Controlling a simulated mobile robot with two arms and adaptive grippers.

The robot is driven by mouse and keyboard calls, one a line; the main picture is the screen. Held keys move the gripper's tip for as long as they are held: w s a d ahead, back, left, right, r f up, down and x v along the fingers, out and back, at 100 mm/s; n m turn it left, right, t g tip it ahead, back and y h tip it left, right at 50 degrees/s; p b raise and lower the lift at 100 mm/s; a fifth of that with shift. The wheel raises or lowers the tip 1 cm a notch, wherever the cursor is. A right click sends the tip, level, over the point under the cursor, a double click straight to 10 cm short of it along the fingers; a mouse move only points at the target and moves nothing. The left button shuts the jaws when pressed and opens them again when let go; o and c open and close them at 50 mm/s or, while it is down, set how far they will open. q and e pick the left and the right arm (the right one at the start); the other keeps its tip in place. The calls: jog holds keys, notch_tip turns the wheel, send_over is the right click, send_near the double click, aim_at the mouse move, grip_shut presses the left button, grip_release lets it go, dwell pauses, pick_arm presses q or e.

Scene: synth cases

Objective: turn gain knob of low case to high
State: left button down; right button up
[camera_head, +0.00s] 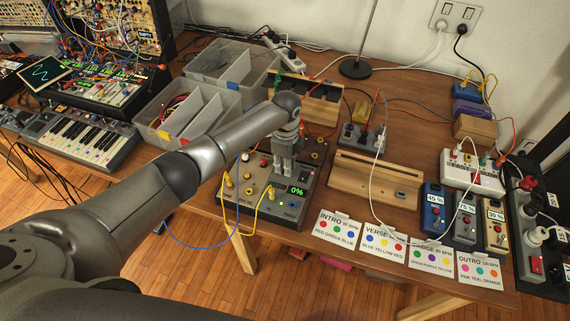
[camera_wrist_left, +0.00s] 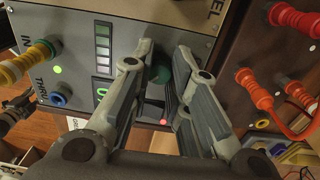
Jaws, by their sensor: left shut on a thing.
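A grey-topped case (camera_head: 286,210) with a green display (camera_head: 297,190) reading 0% stands near the front edge of the table. I cannot read a "low" label on it. My left gripper (camera_head: 283,172) points down onto its panel. In the left wrist view, my left gripper (camera_wrist_left: 160,66) is shut on a dark knob (camera_wrist_left: 161,75), which shows between the fingertips at the grey panel (camera_wrist_left: 75,20). The fingers hide most of the knob and its markings, so its pointer cannot be seen. A bar of level lights (camera_wrist_left: 103,48) is beside it. My right gripper is not in view.
Yellow plugs (camera_wrist_left: 30,60) with cables stand close beside the left gripper, and red plugs (camera_wrist_left: 295,20) are on the other side. A wooden stand (camera_head: 375,180) and several cue cards (camera_head: 335,230) lie to the right. Clear bins (camera_head: 187,112) stand behind left.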

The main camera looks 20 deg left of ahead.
pick_arm(q)
jog(key=shift+m, duration=0.6)
jog(key=c, duration=1.3)
grip_release()
jog(key=shift+c, duration=0.2)
jog(key=shift+r, duration=0.1)
notch_tip(320, 180, up, 12)
jog(key=shift+w, duration=0.25)
